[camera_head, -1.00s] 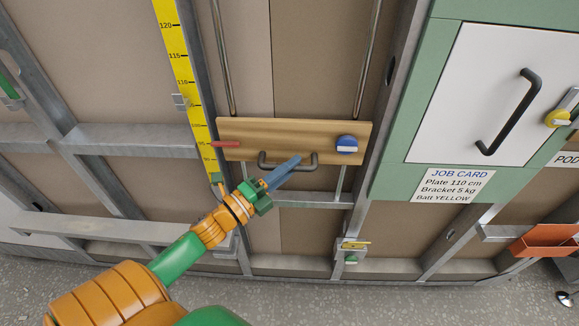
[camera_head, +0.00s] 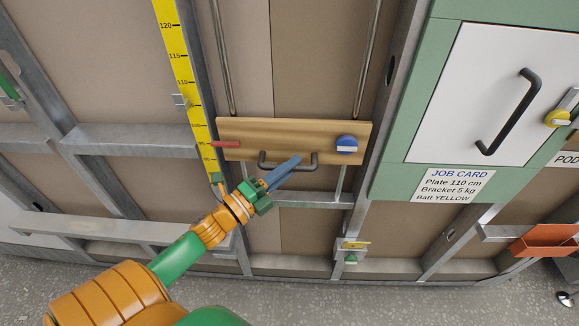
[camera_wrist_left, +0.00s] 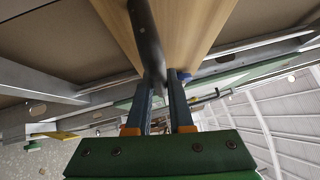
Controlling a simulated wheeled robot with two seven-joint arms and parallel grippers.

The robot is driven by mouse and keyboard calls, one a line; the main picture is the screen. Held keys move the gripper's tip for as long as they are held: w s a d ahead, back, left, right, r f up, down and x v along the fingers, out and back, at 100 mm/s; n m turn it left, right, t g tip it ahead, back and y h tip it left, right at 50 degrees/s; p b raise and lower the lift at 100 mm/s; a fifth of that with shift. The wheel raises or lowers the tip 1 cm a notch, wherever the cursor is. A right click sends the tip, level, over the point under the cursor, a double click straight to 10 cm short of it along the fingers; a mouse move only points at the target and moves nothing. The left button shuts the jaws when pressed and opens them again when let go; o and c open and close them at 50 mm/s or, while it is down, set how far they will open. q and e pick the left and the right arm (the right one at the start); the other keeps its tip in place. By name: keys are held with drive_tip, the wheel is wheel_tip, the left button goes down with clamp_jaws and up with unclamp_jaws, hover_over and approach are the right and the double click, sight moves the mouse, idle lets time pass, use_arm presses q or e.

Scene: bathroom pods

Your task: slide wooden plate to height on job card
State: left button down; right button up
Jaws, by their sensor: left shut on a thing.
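The wooden plate (camera_head: 245,128) sits across two vertical metal rods, low on the wall frame. Its dark handle (camera_head: 262,160) is at the lower edge, a blue knob (camera_head: 347,144) at the right and a red pointer (camera_head: 226,144) at the left. The pointer is beside the yellow scale (camera_head: 178,62), near what looks like the 95 mark. The job card (camera_head: 452,185) reads "Plate 110 cm, Bracket 5 kg, Batt YELLOW". My left gripper (camera_head: 291,164) is shut on the handle; the left wrist view shows the handle (camera_wrist_left: 145,35) at its blue fingers. My right gripper is out of view.
Above the plate, the rods (camera_head: 366,60) look clear. A crossbar (camera_head: 300,200) runs below it. At the right is a white door (camera_head: 470,90) with a black handle, and an orange tray (camera_head: 545,241).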

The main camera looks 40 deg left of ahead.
use_arm(q)
drive_tip(key=shift+r, duration=0.15)
wheel_tip(320, 180, up, 15)
drive_tip(key=p, duration=1.4)
drive_tip(key=shift+p, duration=0.3)
drive_tip(key=c, duration=0.9)
unclamp_jaws()
drive_tip(key=shift+o, duration=0.4)
drive_tip(key=shift+w+a+f, duration=0.1)
drive_tip(key=shift+a+f, duration=0.05)
drive_tip(key=shift+f, duration=0.05)
